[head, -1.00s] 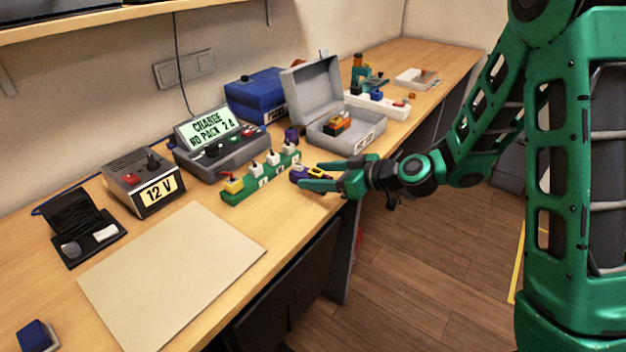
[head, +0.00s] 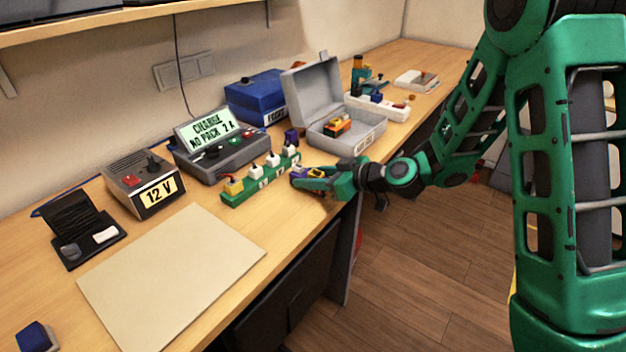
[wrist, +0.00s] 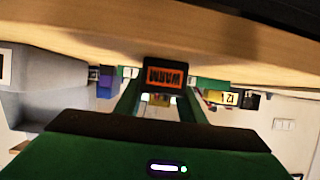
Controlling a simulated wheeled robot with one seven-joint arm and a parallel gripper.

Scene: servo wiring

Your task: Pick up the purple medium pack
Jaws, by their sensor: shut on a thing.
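The purple pack (head: 298,172), with some yellow on it, is at the bench's front edge, just right of the green strip. My gripper (head: 311,177) is shut on it, its green fingers on either side and hiding much of the pack. In the wrist view a dark block with an orange label reading WARM (wrist: 165,76), upside down, is between my fingers. I cannot tell whether the pack is clear of the bench top.
A green strip (head: 262,182) with white and yellow plugs is close on the left. Another dark purple block (head: 291,136) is behind it. An open grey case (head: 345,138) is behind my gripper. A bare beige mat (head: 170,275) lies front left.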

